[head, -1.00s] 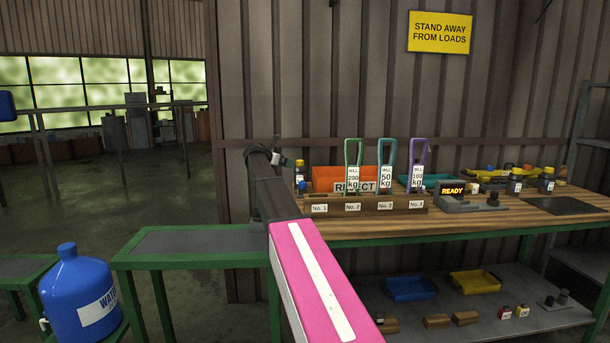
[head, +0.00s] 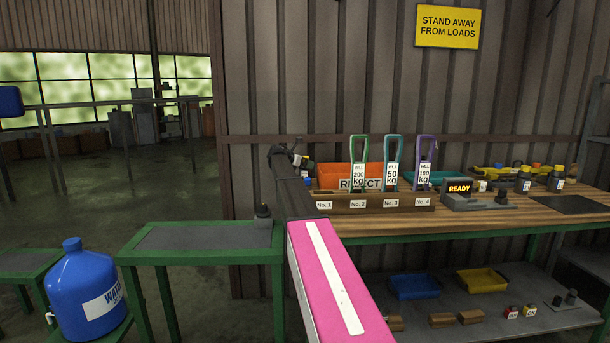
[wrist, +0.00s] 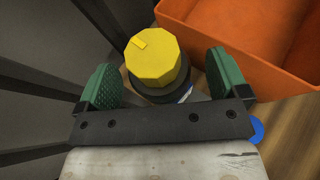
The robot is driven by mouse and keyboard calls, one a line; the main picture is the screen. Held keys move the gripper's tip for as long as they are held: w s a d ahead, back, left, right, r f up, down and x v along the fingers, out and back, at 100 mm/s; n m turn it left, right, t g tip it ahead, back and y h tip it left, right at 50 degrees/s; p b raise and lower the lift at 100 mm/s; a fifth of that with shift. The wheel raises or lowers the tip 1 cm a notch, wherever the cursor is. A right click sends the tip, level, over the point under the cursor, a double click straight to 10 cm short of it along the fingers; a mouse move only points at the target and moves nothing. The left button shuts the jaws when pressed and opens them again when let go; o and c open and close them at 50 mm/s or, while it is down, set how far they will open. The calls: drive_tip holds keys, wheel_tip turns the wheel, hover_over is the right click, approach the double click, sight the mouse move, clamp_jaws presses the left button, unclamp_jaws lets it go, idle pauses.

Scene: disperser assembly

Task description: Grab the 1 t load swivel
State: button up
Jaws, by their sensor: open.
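No label reading 1 t is legible, so I cannot pick out that load swivel. The tagged loops in the wooden rack read 200 kg on green (head: 358,175), 50 kg on teal (head: 392,177) and 100 kg on purple (head: 425,172). The place by label No. 1 shows no loop, but my arm covers part of that end. In the wrist view my gripper (wrist: 161,78) is open, its green pads on either side of a dark bottle-like thing with a yellow faceted top (wrist: 158,60). The pads appear apart from it. In the head view my gripper is mostly hidden behind my arm.
An orange REJECT bin (wrist: 245,40) stands close by on the right in the wrist view. A blue round thing (wrist: 257,130) shows beside my gripper. The wooden rack (head: 375,203) and READY device (head: 460,190) stand on the bench. A dark thing (head: 262,215) stands on the green side table.

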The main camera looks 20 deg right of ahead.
drive_tip(key=shift+w+d+f, duration=0.3)
drive_tip(key=shift+d, duration=0.3)
drive_tip(key=c, duration=1.5)
drive_tip(key=shift+o, duration=0.2)
drive_tip(key=shift+r, duration=0.15)
